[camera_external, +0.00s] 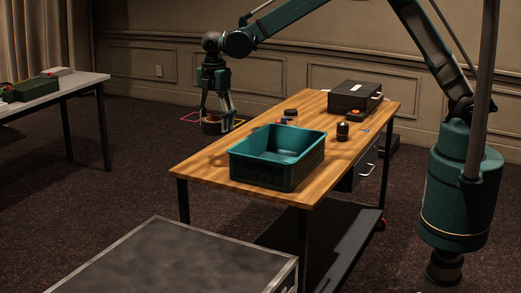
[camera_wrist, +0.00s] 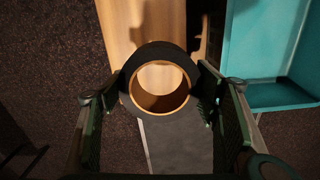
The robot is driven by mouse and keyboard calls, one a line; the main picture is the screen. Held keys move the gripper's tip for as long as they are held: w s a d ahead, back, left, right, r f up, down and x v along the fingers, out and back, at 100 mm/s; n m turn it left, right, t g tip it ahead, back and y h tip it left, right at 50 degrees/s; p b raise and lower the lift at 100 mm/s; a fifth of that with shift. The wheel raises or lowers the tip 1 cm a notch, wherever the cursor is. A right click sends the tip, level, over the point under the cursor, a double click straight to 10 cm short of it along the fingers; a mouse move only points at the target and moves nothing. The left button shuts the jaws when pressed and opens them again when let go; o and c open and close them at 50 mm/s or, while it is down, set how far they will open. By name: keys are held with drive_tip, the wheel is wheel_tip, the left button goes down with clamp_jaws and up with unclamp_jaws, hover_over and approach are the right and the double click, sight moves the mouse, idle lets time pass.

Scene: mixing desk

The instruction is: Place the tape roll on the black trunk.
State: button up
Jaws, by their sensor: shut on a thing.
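The tape roll (camera_external: 211,127) has a dark outer side and a tan inner ring. My gripper (camera_external: 216,116) is shut on it, with one finger on each side. The roll is held beside the far left edge of the wooden table. In the wrist view the roll (camera_wrist: 157,53) sits between the fingers of my gripper (camera_wrist: 160,92), with its hole facing the camera. A large dark trunk with pale metal edges (camera_external: 170,262) stands in the foreground. Its visible top is bare, and its lower part is cut off by the frame.
The wooden table (camera_external: 218,176) carries a teal bin (camera_external: 276,170), a black case (camera_external: 354,97), a small dark cylinder (camera_external: 342,131) and other small items. The bin (camera_wrist: 268,40) is right of the roll in the wrist view. A white table (camera_external: 60,87) stands far left.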

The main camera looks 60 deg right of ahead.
drive_tip(key=shift+s+a+r, duration=0.2)
drive_tip(key=shift+a+r, duration=0.45)
drive_tip(key=shift+r, duration=0.25)
drive_tip(key=s+a+b, duration=0.2)
drive_tip(key=s+a, duration=0.2)
drive_tip(key=a, duration=0.8)
drive_tip(key=s+a+b, duration=0.1)
drive_tip(key=s+a, duration=0.4)
drive_tip(key=a, duration=0.6)
drive_tip(key=n+b, duration=0.1)
drive_tip(key=b, duration=0.3)
hover_over(211, 276)
wheel_tip(211, 276, down, 18)
drive_tip(key=shift+a+f, duration=0.1)
drive_tip(key=shift+f, duration=0.25)
drive_tip(key=shift+f, duration=0.15)
drive_tip(key=shift+f+b, duration=0.5)
drive_tip(key=shift+f, duration=2.5)
drive_tip(key=shift+f+b, duration=0.45)
drive_tip(key=shift+f, duration=1.4)
